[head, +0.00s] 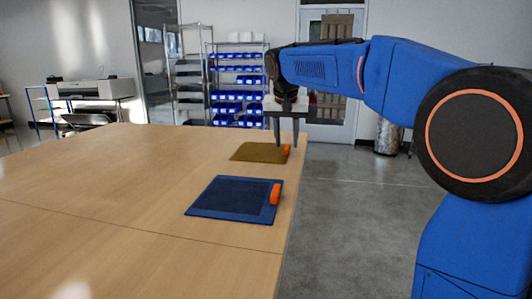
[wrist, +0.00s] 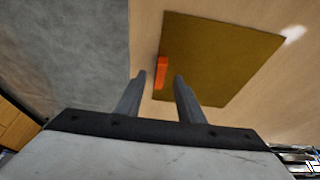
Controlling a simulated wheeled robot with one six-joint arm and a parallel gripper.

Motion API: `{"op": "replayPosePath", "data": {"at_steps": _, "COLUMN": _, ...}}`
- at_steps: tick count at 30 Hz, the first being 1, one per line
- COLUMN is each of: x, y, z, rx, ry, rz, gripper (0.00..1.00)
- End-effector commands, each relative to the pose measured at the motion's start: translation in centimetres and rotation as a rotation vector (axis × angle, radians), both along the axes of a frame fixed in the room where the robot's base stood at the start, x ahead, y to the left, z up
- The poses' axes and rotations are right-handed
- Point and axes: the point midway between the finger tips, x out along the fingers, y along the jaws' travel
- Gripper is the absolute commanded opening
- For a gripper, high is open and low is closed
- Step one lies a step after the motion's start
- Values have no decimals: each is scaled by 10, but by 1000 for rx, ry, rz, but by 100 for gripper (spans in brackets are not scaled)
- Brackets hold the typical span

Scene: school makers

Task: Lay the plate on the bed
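A flat olive-gold plate (head: 259,152) with an orange tab (head: 286,151) lies on the table near its right edge. It fills the upper right of the wrist view (wrist: 220,60). Nearer in the head view lies a blue square (head: 232,211) with a dark inner area and an orange tab (head: 275,194); it may be the bed, but I cannot tell for sure. My gripper (head: 286,145) points down, open and empty, at the gold plate's tab. In the wrist view the tab (wrist: 161,75) shows between the fingertips (wrist: 160,80); contact cannot be told.
The wooden table (head: 100,190) is clear to the left of both squares. Its right edge runs close beside the orange tabs, with open grey floor (head: 350,220) beyond. A shelf rack with blue bins (head: 238,80) stands behind, away from the table.

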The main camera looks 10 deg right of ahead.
Motion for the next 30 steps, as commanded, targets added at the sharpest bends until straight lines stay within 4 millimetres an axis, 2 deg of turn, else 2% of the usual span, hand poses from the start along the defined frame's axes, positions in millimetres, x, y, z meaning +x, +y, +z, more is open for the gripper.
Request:
{"op": "replayPosePath", "data": {"at_steps": 6, "x": 6, "y": -3, "z": -17, "rx": -1, "ry": 0, "rz": -1, "gripper": 34}}
{"op": "replayPosePath", "data": {"at_steps": 13, "x": 7, "y": -3, "z": -17, "rx": 0, "ry": 0, "rz": 0, "gripper": 34}}
{"op": "replayPosePath", "data": {"at_steps": 17, "x": 7, "y": -3, "z": -17, "rx": 0, "ry": 0, "rz": 0, "gripper": 3}}
{"op": "replayPosePath", "data": {"at_steps": 18, "x": 7, "y": -3, "z": -17, "rx": 0, "ry": 0, "rz": 0, "gripper": 0}}
{"op": "replayPosePath", "data": {"at_steps": 26, "x": 7, "y": -3, "z": -17, "rx": 0, "ry": -1, "rz": 0, "gripper": 0}}
{"op": "replayPosePath", "data": {"at_steps": 30, "x": 8, "y": -3, "z": -9, "rx": 0, "ry": -3, "rz": 0, "gripper": 0}}
